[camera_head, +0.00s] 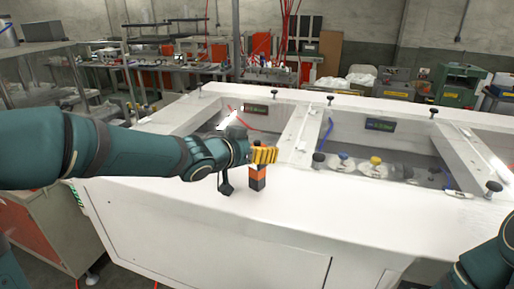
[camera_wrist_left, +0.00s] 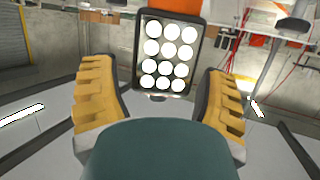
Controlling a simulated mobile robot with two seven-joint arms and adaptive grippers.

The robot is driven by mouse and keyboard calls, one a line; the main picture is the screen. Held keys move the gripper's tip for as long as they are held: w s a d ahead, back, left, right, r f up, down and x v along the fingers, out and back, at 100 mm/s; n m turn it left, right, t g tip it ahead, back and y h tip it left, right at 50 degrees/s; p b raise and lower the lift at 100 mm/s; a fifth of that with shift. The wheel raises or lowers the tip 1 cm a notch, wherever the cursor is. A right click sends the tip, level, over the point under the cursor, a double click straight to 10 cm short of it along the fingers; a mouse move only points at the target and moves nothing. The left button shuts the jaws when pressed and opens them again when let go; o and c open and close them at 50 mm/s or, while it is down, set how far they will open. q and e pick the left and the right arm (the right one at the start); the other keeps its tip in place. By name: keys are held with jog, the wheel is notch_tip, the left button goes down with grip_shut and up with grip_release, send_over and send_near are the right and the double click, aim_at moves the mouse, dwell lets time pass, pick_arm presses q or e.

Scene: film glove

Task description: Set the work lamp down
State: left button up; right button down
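The work lamp (camera_head: 257,183), black and orange, appears to stand upright on the white surface (camera_head: 190,215) in the head view. Its upper part is hidden by my left gripper (camera_head: 264,155). In the left wrist view, the lamp's lit panel of round white lights (camera_wrist_left: 170,55) faces me between the yellow fingers of my left gripper (camera_wrist_left: 160,75). The fingers are spread, with a visible gap on each side of the lamp. My right gripper is out of view; only part of that arm shows at the lower right.
The white bench has recessed bays with small displays (camera_head: 380,125). Black, blue and yellow knobs (camera_head: 376,160) stand right of the lamp. A raised white divider (camera_head: 302,135) lies behind it. The white top in front of the lamp is clear. Workbenches with equipment stand farther back.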

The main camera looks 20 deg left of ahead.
pick_arm(q)
jog(key=shift+r, duration=0.15)
jog(key=shift+s+a+r, duration=0.1)
jog(key=shift+s, duration=0.05)
jog(key=p+v, duration=0.5)
jog(key=v, duration=0.6)
jog(key=shift+s, duration=0.35)
